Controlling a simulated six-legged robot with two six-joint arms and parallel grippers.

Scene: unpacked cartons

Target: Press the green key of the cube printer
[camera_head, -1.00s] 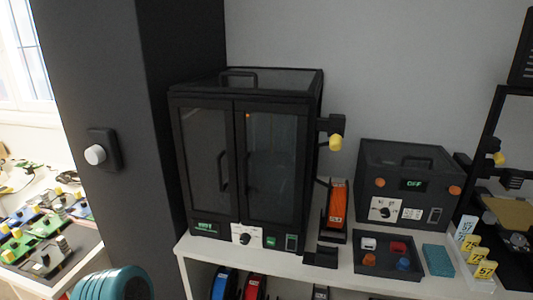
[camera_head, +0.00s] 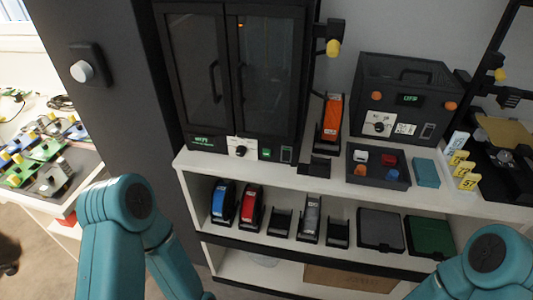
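A tall black cube-shaped printer (camera_head: 190,126) with two dark glass doors stands on the white shelf top. Its lower front strip carries a small green display (camera_head: 202,140), a knob on a white plate (camera_head: 241,150), a small green key (camera_head: 266,153) and a rocker-like switch (camera_head: 286,154). The green key sits just right of the knob and nothing covers it. Teal links of my two arms show at the lower left and lower right, below and in front of the shelf. Both grippers are outside the picture.
A smaller black box (camera_head: 445,82) with a green display stands to the right, with a tray (camera_head: 378,187) of small cubes before it. An orange spool (camera_head: 332,117) stands between. The lower shelf (camera_head: 300,247) holds spools and boxes. A dark pillar (camera_head: 95,115) stands left.

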